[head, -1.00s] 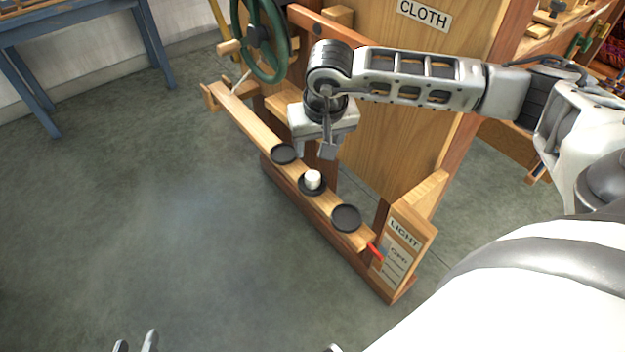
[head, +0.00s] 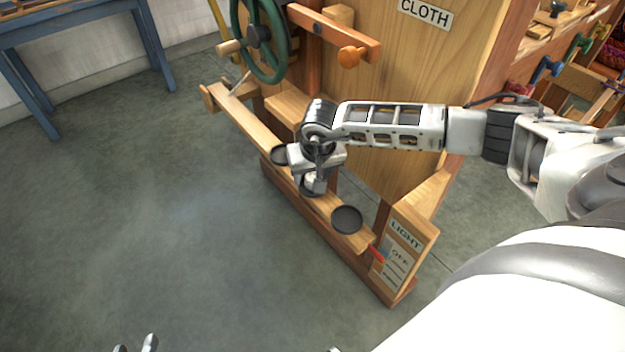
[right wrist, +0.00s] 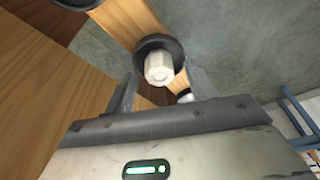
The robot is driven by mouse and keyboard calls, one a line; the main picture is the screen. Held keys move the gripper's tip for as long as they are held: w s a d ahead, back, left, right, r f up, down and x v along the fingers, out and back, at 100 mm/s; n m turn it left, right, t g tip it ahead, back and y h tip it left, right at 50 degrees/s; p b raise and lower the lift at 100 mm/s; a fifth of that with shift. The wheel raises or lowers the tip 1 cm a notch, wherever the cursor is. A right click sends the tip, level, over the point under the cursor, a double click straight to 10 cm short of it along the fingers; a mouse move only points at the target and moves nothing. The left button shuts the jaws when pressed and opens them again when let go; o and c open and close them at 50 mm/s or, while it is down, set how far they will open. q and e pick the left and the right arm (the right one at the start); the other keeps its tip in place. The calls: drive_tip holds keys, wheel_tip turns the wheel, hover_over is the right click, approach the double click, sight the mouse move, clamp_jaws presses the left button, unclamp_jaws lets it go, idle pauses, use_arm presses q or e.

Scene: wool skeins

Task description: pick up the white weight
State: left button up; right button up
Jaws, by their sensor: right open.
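The white weight (right wrist: 159,68) is a small faceted piece in a round black dish (right wrist: 176,46) on a wooden beam, seen in the right wrist view. My right gripper (right wrist: 163,76) is open, with one finger to each side of the weight in that picture. I cannot tell whether either finger touches it. In the head view my right gripper (head: 309,184) is low over the middle dish and hides the weight. My left gripper (head: 135,345) shows only its fingertips at the bottom edge, apart and empty, far from the beam.
The beam (head: 240,113) also carries a black dish (head: 347,219) nearer to me and another (head: 279,155) beyond. A sign reading LIGHT (head: 404,234) stands at its near end. A green wheel (head: 262,38) and a wooden panel (head: 395,190) rise behind. The floor at left is clear.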

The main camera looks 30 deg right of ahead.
drive_tip(key=c, duration=1.2)
